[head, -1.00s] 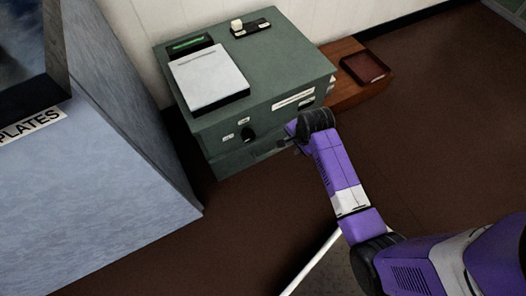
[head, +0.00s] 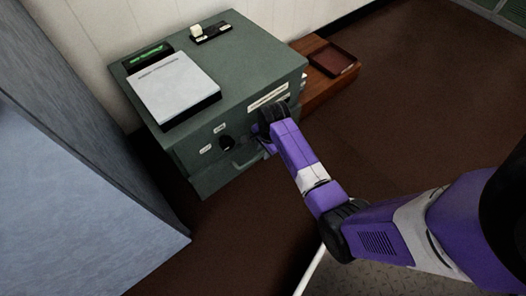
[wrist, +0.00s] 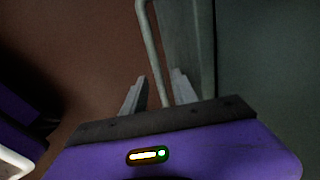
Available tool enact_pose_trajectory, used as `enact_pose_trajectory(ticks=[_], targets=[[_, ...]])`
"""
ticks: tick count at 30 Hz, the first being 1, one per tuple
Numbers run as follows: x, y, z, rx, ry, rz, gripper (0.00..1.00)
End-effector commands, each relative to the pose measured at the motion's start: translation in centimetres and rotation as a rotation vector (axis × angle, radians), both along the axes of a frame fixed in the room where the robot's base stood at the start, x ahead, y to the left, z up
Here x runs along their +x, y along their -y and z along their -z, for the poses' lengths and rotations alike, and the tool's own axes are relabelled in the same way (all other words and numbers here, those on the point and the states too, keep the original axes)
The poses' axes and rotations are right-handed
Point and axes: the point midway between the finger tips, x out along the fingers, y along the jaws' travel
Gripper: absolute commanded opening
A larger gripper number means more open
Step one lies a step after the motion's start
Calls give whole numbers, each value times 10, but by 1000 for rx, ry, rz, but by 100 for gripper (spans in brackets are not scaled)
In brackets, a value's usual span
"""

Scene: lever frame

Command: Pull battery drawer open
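The battery drawer is in the lower front of a grey-green cabinet (head: 250,60). Its handle (head: 247,163) is a pale bar on the front, partly hidden by my arm in the head view. In the wrist view the handle (wrist: 152,48) runs down between my fingers, beside the grey-green front panel (wrist: 185,40). My gripper (wrist: 160,82) is open, with one finger on each side of the bar. Gaps show between the bar and the fingers. In the head view my gripper (head: 265,147) is at the cabinet front, mostly hidden by my wrist.
A black knob (head: 227,143) and small labels are on the cabinet front. A white pad (head: 173,85) and a small black device (head: 211,34) lie on top. A brown wooden unit with a tray (head: 333,60) stands behind right. A blue-grey panel (head: 90,190) stands left. Brown floor is free in front.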

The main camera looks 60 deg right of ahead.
Motion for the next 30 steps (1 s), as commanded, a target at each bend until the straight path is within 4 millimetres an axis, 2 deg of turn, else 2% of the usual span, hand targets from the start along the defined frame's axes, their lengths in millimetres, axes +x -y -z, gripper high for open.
enact_pose_trajectory(ticks=[7, 8, 12, 13, 30], targets=[[0, 0, 0, 0, 0, 0, 34], [0, 0, 0, 0, 0, 0, 30], [0, 0, 0, 0, 0, 0, 3], [0, 0, 0, 0, 0, 0, 0], [0, 0, 1, 0, -1, 0, 0]])
